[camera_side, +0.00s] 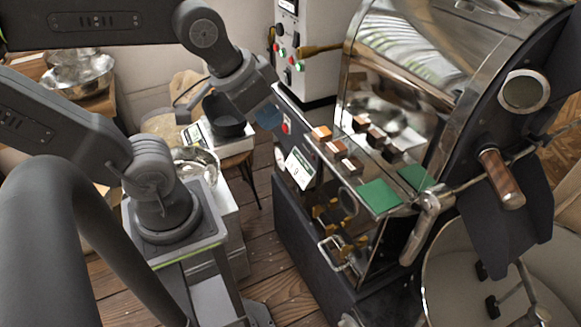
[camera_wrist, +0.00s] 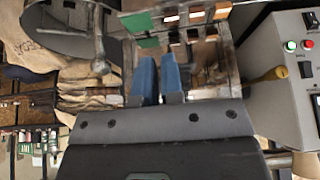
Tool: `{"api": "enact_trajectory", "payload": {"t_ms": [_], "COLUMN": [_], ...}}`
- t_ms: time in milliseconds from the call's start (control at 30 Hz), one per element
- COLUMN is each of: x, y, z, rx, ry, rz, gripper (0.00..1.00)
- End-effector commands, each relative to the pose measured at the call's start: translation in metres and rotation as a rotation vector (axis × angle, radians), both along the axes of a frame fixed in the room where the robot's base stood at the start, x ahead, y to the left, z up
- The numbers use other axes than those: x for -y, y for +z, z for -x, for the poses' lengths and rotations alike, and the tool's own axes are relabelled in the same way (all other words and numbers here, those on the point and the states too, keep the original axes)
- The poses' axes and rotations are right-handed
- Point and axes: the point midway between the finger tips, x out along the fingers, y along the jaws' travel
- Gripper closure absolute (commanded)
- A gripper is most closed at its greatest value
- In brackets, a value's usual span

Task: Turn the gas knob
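No part is clearly marked as the gas knob, so I cannot tell which it is. Brass fittings (camera_side: 332,222) sit low on the front of the dark roaster (camera_side: 300,222). A red button (camera_side: 286,127) is on its upper front panel. My gripper (camera_side: 268,117) is at the left end of that panel, its blue fingers partly seen; whether it touches is unclear. In the wrist view my gripper (camera_wrist: 158,60) shows two blue fingers with a narrow gap and nothing visibly held between them.
A white control box (camera_side: 306,75) with coloured buttons stands behind, with a brass handle (camera_side: 320,49) beside it. A scale with a black bowl (camera_side: 225,118) is on a stool at left. The glossy drum housing (camera_side: 400,65) and round cooling tray (camera_side: 438,270) fill the right. Wooden floor is clear between.

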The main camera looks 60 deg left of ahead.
Motion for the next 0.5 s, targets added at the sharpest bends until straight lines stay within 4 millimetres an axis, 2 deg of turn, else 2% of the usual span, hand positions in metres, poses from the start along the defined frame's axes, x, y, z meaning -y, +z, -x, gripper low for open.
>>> {"api": "enact_trajectory", "payload": {"t_ms": [33,133,267,400,500], "x": [-0.003,-0.013,-0.041,-0.079,-0.107], "y": [-0.001,-0.008,-0.029,-0.062,-0.09], "z": [-0.004,-0.02,-0.057,-0.096,-0.118], "rx": [-0.003,-0.009,-0.025,-0.046,-0.064], "ry": [0.002,0.004,-0.006,-0.049,-0.094], "rz": [-0.009,-0.046,-0.136,-0.24,-0.3], "gripper": [0.88,0.78,0.66,0.52,0.43]}}
